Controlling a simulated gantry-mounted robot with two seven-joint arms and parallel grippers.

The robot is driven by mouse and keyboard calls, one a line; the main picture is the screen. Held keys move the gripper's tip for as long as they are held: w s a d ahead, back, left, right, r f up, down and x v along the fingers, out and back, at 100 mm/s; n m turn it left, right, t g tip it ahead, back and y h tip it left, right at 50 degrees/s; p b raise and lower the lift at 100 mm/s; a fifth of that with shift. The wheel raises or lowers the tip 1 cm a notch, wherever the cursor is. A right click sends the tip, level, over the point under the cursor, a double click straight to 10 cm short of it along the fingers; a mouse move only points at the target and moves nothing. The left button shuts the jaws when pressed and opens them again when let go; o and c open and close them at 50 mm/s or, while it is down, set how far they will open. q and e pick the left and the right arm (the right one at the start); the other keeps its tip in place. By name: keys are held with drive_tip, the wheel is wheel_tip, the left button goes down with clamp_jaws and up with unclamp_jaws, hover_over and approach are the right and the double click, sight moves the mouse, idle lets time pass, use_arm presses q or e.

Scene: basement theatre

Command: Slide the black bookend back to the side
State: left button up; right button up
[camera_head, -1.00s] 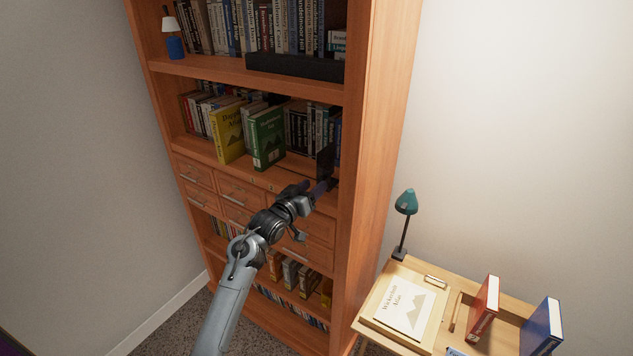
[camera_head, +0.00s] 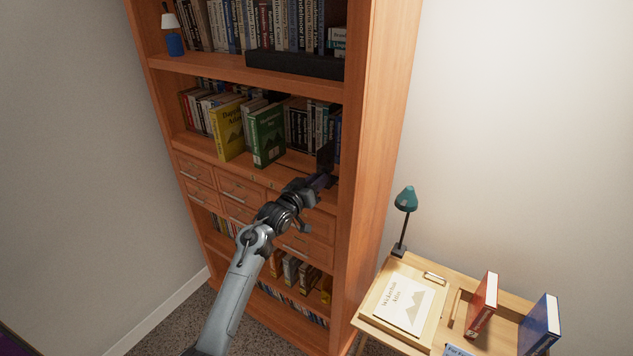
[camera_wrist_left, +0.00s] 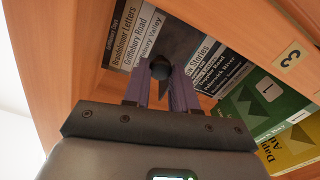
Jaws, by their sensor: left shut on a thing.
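The black bookend (camera_head: 326,158) stands upright near the right end of the middle shelf, in front of a row of books. In the left wrist view its dark plate (camera_wrist_left: 178,38) rises behind the fingers, partly hidden by them. My left gripper (camera_head: 325,180) is at the bookend's lower front. In the left wrist view the purple fingers (camera_wrist_left: 160,82) are on either side of a dark rounded part, and the gripper is shut on the bookend. My right gripper is in neither view.
A green book (camera_head: 268,136) and a yellow book (camera_head: 228,130) stand forward on the same shelf, left of the bookend. The bookcase's right side panel (camera_head: 376,160) is close on the right. A desk (camera_head: 372,308) with a teal lamp (camera_head: 405,202) stands lower right.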

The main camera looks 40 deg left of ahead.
use_arm(q)
clamp_jaws()
drive_tip(key=shift+w+d, duration=0.1)
drive_tip(key=shift+d, duration=1)
drive_tip(key=o, duration=0.9)
unclamp_jaws()
drive_tip(key=shift+o, duration=0.2)
drive_tip(key=shift+a, duration=0.1)
drive_tip(key=s+d+b, duration=0.1)
drive_tip(key=s+b, duration=0.1)
drive_tip(key=s, duration=0.8)
drive_tip(key=shift+s, duration=0.35)
